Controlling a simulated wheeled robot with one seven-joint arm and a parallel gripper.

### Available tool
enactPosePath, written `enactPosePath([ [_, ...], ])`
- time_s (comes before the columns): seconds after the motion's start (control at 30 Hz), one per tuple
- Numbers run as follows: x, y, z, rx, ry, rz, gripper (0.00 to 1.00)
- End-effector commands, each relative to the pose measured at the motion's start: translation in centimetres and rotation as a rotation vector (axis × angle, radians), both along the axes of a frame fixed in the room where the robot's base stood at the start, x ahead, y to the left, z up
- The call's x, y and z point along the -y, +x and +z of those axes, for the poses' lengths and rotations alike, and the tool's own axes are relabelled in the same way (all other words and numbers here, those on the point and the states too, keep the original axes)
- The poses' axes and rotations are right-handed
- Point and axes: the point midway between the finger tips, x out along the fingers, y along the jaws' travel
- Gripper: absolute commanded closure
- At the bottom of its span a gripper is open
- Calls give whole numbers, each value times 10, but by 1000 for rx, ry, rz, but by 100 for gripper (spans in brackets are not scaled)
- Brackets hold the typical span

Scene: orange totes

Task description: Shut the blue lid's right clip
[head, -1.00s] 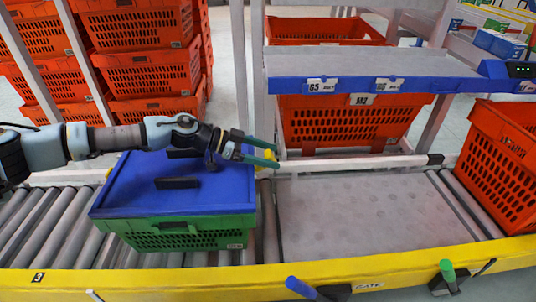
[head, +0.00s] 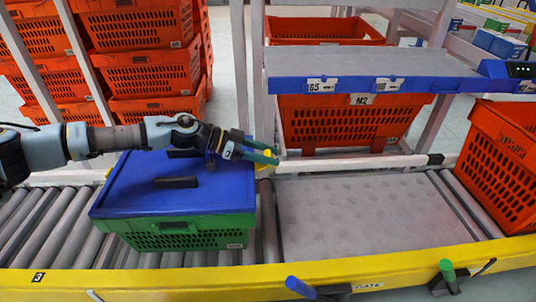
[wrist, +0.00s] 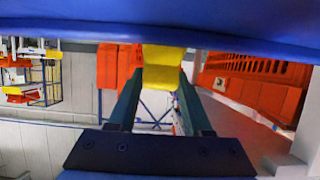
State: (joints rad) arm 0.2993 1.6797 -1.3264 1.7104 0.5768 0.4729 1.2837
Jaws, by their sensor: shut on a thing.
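A green tote (head: 190,238) with a blue lid (head: 128,187) on it stands on the roller conveyor. The lid has black handles on top. The lid's right clip (head: 268,151) is yellow and juts out past the lid's right edge. In the wrist view the clip (wrist: 162,72) sits between my fingers, below the blue lid (wrist: 240,38). My gripper (head: 264,156) reaches over the lid from the left and is shut on this clip. My fingers hide part of the clip in the head view. A bit of yellow, the left clip (head: 108,172), shows at the lid's left edge.
A flat grey conveyor plate (head: 360,215) right of the tote is clear. An orange tote (head: 500,160) stands at the far right. A shelf with a blue edge (head: 400,84) is behind. A yellow rail (head: 200,280) runs along the front.

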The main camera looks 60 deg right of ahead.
Motion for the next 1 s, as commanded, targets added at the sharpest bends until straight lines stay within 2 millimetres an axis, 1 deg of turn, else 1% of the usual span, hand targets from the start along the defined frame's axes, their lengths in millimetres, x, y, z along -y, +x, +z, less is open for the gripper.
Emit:
enactPosePath([
  [0.17, 1, -1, 1, 23, 14, -2, 100],
  [0.37, 3, -5, 0, 103, 68, -6, 100],
  [0.67, 9, -13, -8, 312, 218, -6, 100],
  [1.0, 14, -19, -26, 570, 408, -6, 100],
])
